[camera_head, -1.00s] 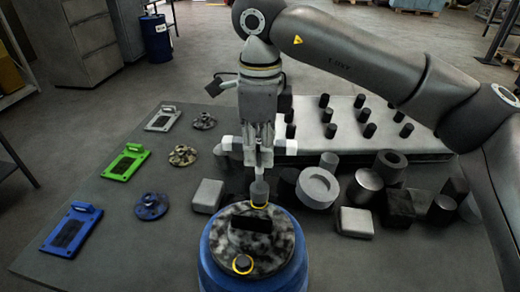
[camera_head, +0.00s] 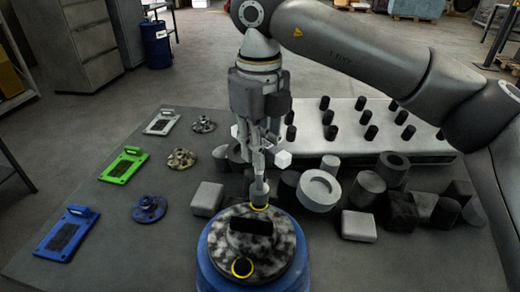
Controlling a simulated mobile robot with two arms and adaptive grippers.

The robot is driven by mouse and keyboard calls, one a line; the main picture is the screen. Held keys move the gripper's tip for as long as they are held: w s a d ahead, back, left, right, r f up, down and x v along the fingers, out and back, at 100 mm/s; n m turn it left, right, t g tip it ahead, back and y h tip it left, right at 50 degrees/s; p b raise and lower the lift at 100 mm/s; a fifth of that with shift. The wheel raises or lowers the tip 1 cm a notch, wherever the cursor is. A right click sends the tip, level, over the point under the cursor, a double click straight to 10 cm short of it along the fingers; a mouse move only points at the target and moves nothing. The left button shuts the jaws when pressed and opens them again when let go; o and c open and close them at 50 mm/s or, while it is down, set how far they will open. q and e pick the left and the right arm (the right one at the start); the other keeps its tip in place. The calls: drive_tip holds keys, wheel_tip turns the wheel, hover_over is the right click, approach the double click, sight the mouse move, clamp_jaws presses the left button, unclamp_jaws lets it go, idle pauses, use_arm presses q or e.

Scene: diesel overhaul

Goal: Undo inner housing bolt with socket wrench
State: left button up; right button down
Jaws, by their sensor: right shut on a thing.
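The housing (camera_head: 285,245) is a speckled grey and black round part on a blue round base (camera_head: 213,283) at the front middle. Two yellow rings show on it. One bolt (camera_head: 242,267) with a yellow ring is uncovered at the front. The other yellow ring (camera_head: 261,207) is at the back edge, under the socket wrench (camera_head: 260,188). My right gripper (camera_head: 261,165) points down over the housing, shut on the socket wrench, whose lower end is at the back ring. The bolt head there is hidden by the wrench. My left gripper is not in view.
Grey cylinders, a ring (camera_head: 318,189) and blocks (camera_head: 358,225) crowd the table right of the housing. A white tray (camera_head: 350,143) with several black pegs lies behind. White, green (camera_head: 124,165) and blue (camera_head: 67,232) plates and several flanges (camera_head: 150,207) lie left.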

drive_tip(key=m+b, duration=0.1)
drive_tip(key=m, duration=0.4)
drive_tip(key=shift+b, duration=0.3)
drive_tip(key=m+b, duration=0.1)
drive_tip(key=m, duration=0.2)
drive_tip(key=shift+m, duration=0.4)
drive_tip(key=m+b, duration=0.1)
drive_tip(key=m, duration=0.2)
drive_tip(key=shift+m, duration=0.3)
drive_tip(key=m+b, duration=0.1)
drive_tip(key=m, duration=0.2)
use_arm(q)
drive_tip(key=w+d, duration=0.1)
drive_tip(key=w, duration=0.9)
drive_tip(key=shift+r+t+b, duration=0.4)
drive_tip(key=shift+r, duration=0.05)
use_arm(e)
drive_tip(key=shift+m, duration=0.7)
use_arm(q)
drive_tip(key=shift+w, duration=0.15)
